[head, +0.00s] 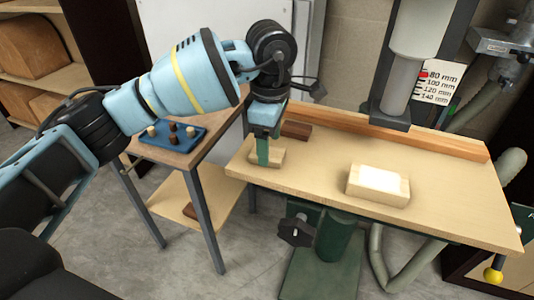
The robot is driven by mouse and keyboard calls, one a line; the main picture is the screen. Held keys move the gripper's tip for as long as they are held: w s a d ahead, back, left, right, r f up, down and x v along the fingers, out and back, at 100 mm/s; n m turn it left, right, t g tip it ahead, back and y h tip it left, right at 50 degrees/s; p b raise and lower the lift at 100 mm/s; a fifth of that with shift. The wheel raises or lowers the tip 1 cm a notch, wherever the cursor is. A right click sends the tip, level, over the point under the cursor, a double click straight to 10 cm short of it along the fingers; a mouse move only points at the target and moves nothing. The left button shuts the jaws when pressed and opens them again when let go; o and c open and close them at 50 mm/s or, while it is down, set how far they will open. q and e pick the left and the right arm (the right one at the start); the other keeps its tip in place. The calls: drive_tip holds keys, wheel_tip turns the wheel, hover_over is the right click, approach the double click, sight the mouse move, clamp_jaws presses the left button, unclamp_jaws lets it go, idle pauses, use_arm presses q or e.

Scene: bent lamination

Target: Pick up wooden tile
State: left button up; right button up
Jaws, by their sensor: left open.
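My left gripper (263,152) reaches down from above at the left end of the wooden work table (310,185). It is open, and its fingers stand at a small pale wooden tile (277,158) lying on the table. A finger hides part of the tile, and I cannot tell whether the finger touches it. A larger pale wooden block (378,185) with a bright white top lies on the table to the right. A dark brown wooden piece (297,130) lies behind the gripper near the back. My right gripper is not in view.
A wooden fence (400,137) runs along the table's back edge. A machine column (402,80) hangs over the table's back right. A side table with a blue tray (170,140) of small pieces stands at the left. The table middle is clear.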

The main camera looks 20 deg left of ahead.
use_arm(q)
drive_tip(key=shift+f, duration=1.05)
drive_tip(key=c, duration=1.1)
drive_tip(key=shift+o, duration=0.2)
drive_tip(key=shift+r, duration=0.1)
drive_tip(key=shift+r, duration=0.8)
drive_tip(key=shift+s+d+r, duration=0.1)
drive_tip(key=shift+s+r, duration=0.1)
drive_tip(key=shift+r, duration=0.25)
drive_tip(key=shift+s+r, duration=0.15)
drive_tip(key=shift+r, duration=0.3)
drive_tip(key=s+d+r+b, duration=0.1)
drive_tip(key=s+d, duration=0.2)
drive_tip(key=s, duration=1.2)
drive_tip(key=shift+d+r, duration=0.2)
drive_tip(key=shift+w, duration=0.1)
